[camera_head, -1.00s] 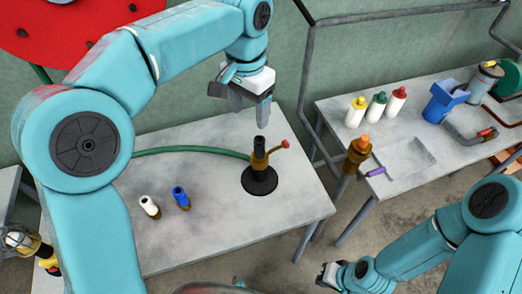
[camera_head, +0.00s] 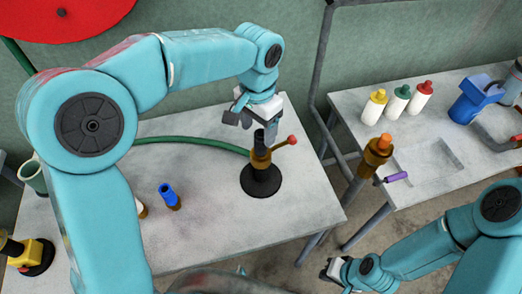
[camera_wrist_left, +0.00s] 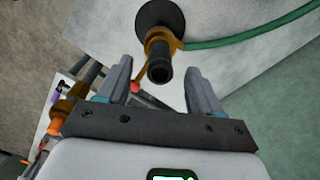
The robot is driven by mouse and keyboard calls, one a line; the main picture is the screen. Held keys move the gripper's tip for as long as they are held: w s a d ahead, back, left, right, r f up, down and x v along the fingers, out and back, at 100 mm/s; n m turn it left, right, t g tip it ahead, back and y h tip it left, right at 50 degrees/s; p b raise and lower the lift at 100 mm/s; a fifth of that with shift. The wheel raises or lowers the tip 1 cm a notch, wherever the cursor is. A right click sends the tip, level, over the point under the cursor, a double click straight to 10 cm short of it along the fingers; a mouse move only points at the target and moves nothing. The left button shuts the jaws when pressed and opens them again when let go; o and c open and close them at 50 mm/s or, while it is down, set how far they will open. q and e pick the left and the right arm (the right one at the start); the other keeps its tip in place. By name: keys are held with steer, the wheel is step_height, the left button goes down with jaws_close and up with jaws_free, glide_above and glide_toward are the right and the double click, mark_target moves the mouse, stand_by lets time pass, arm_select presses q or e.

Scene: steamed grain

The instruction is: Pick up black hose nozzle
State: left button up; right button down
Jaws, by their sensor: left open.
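The black hose nozzle (camera_head: 260,141) stands upright on a brass fitting (camera_head: 261,159) with a red-tipped lever, on a round black base (camera_head: 261,181) on the left table. My left gripper (camera_head: 255,124) is open just above the nozzle. In the left wrist view the nozzle (camera_wrist_left: 160,72) shows end-on in the gap between the two fingertips of my left gripper (camera_wrist_left: 158,76), with space on both sides; it is not gripped. My right gripper (camera_head: 335,272) is low at the bottom of the head view, too small to tell its opening.
A green hose (camera_head: 195,142) runs along the table to the fitting. A blue nozzle (camera_head: 169,195) stands to the left, and a white one (camera_head: 141,209) is mostly behind my left arm. An orange-topped brass piece (camera_head: 376,155) and a purple-handled tool (camera_head: 396,177) are right, near the second table (camera_head: 420,185).

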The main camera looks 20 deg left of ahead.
mark_target(261, 142)
arm_select(q)
steer(key=f, duration=0.6)
steer(key=shift+w+d+f+p, duration=0.1)
steer(key=shift+w+d+p, duration=0.05)
steer(key=shift+w+p, duration=0.2)
steer(key=shift+w+f, duration=0.25)
steer(key=shift+f, duration=0.15)
steer(key=shift+s+r, duration=0.1)
steer(key=shift+s, duration=0.1)
steer(key=c, duration=0.8)
steer(key=shift+w, duration=0.1)
jaws_close()
